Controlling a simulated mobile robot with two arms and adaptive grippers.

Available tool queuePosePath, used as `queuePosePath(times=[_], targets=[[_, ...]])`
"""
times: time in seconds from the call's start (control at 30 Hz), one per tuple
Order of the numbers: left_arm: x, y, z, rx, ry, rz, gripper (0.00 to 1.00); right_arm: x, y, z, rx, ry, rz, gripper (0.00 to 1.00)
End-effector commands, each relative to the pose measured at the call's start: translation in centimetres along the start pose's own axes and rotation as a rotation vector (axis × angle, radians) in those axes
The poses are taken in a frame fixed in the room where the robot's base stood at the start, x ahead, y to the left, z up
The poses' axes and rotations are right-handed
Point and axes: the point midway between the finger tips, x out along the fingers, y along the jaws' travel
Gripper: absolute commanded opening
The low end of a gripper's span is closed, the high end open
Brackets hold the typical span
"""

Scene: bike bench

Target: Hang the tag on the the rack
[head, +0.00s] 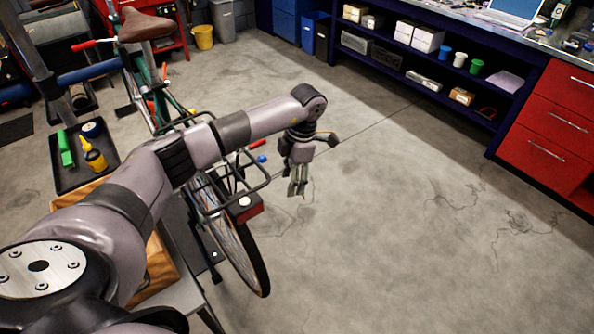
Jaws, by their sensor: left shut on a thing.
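The black wire rack (267,177) sits over the rear wheel of the bike (240,247), with a red reflector (251,209) at its back end. My left arm passes above the rack and hides part of it. My left gripper (297,188) points down, to the right of the rack and apart from it in the picture. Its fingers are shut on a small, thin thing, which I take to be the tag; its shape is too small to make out. My right gripper is not in view.
A dark tray (75,178) with a yellow bottle (93,155) and a green block (65,150) is at left. A blue shelf bench (380,45) and red drawers (553,130) stand at the back and right. The floor (400,230) right of the bike is clear.

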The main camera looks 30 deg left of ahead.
Motion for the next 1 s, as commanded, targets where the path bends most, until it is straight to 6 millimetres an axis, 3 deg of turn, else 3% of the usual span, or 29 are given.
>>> queuePosePath(times=[0.47, 1.0], targets=[[0.5, -0.8, -2.8, -0.001, 0.001, 0.0, 0.35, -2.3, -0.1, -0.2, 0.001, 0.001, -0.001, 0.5], [1.7, -1.1, -3.7, 0.0, -0.001, 0.001, 0.35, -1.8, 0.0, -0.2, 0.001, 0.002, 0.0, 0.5]])
